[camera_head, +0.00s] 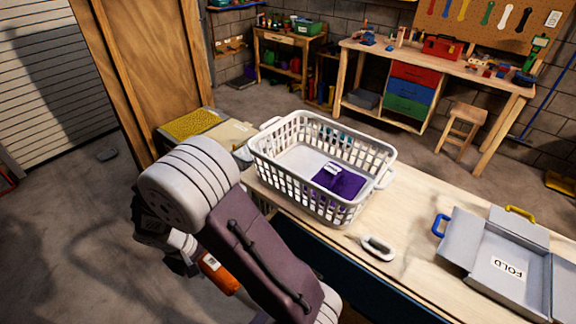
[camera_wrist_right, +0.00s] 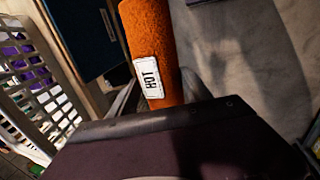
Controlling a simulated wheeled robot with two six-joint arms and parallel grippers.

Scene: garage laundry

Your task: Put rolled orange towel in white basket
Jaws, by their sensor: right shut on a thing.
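The rolled orange towel (camera_head: 219,275) is partly hidden behind my right arm in the head view. In the right wrist view the orange towel (camera_wrist_right: 152,30) carries a white label reading "HOT". My right gripper (camera_wrist_right: 158,98) is shut on the towel; in the head view my arm covers most of this gripper. The white basket (camera_head: 290,180) stands upright on the wooden table, with a folded purple cloth (camera_head: 342,182) inside. The towel is outside the basket, to its lower left in the head view. The basket's slatted side (camera_wrist_right: 48,100) shows at the left of the wrist view. My left gripper is not in view.
A white oval handle-like item (camera_head: 377,247) lies on the table (camera_head: 420,235) in front of the basket. A grey folding board marked "FOLD" (camera_head: 490,280) is at the right. A yellow-topped box (camera_head: 190,124) stands behind my arm. A workbench (camera_head: 440,70) and stool (camera_head: 462,120) are farther back.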

